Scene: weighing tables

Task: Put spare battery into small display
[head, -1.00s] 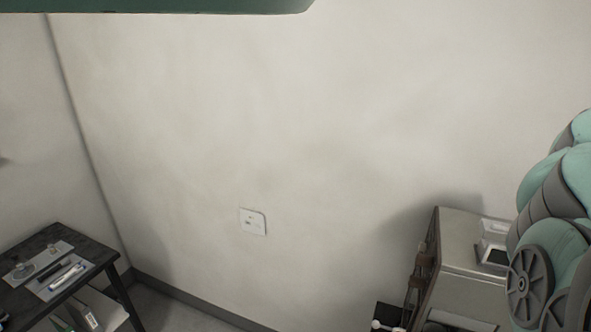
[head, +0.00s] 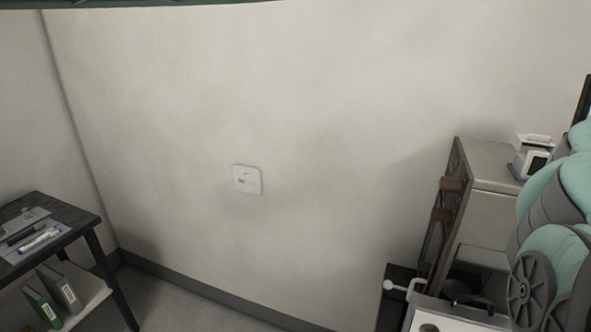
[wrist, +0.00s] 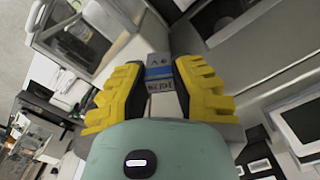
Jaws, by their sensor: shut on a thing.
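My gripper (wrist: 158,84) shows in the wrist view with its yellow fingers shut on a small grey block with a blue band and printed marks, which looks like the spare battery (wrist: 159,72). The fingers hide its sides. In the head view, a white device with a dark screen (head: 532,158) stands on the cabinet at the right, partly behind my arm; it may be the small display. A dark-screened device (wrist: 303,122) shows at the right of the wrist view; I cannot tell if it is the same one. My gripper is outside the head view.
A dark table (head: 72,216) with pens stands at the left, with binders (head: 60,290) on its lower shelf. A pale cabinet (head: 490,208) stands at the right. A white switch plate (head: 247,180) is on the bare wall. Floor shows between table and cabinet.

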